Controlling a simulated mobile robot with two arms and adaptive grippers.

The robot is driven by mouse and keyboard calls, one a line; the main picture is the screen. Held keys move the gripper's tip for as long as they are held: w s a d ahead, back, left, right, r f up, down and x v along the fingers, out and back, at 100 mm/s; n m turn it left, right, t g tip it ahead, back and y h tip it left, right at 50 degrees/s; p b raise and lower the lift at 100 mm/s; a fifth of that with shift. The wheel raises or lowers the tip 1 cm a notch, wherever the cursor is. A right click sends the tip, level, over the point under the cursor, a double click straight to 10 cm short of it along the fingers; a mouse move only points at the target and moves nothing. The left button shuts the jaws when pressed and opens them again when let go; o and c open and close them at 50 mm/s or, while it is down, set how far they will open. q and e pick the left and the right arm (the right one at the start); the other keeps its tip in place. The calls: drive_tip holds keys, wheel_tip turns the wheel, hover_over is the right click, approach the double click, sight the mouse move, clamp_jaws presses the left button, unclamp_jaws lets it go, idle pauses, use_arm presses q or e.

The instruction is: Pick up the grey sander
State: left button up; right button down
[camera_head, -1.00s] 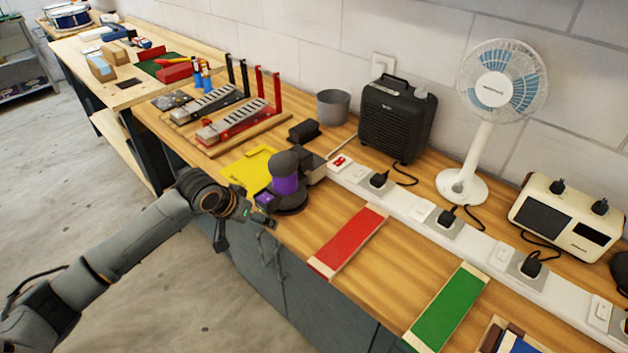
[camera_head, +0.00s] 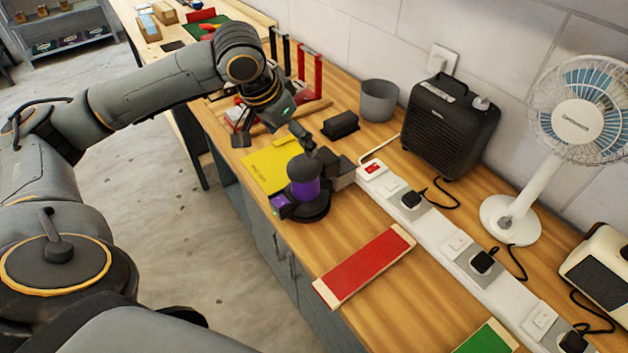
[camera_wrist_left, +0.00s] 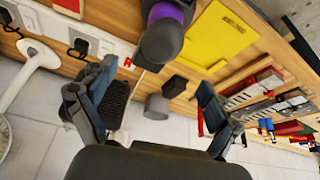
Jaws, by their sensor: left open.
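The grey sander (camera_head: 304,167) stands upright on the bench, with a purple band around its middle and a dark round base. It also shows at the top of the left wrist view (camera_wrist_left: 162,40), cut off by the edge. My left gripper (camera_head: 270,137) is open and empty, above the bench beyond the sander and slightly left of it. Its spread fingers show in the left wrist view (camera_wrist_left: 150,92), with the sander beyond them and apart from them. My right gripper is not in view.
A yellow folder (camera_head: 268,166) lies left of the sander. A dark block (camera_head: 341,125), a grey cup (camera_head: 379,100) and a black heater (camera_head: 449,125) stand behind. A white power strip (camera_head: 450,243) runs to the right. A red board (camera_head: 365,266) lies in front.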

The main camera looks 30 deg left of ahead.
sight(305, 160)
use_arm(q)
drive_tip(key=x, duration=0.4)
drive_tip(key=shift+s+f, duration=0.1)
drive_tip(key=shift+f, duration=0.25)
drive_tip(key=x, duration=0.1)
drive_tip(key=p+x, duration=0.1)
drive_tip(key=x, duration=0.1)
drive_tip(key=shift+w+r+p, duration=0.1)
drive_tip(key=shift+w+p, duration=0.2)
drive_tip(key=x, duration=0.2)
drive_tip(key=shift+w+f+p, duration=0.1)
drive_tip(key=shift+f+p, duration=0.2)
drive_tip(key=shift+p, duration=0.05)
drive_tip(key=shift+w+f, duration=0.2)
drive_tip(key=shift+f, duration=0.15)
drive_tip(key=shift+w+f, duration=0.1)
drive_tip(key=shift+f, duration=0.05)
drive_tip(key=c, duration=1.4)
drive_tip(key=shift+r, duration=0.25)
drive_tip(key=shift+c, duration=0.5)
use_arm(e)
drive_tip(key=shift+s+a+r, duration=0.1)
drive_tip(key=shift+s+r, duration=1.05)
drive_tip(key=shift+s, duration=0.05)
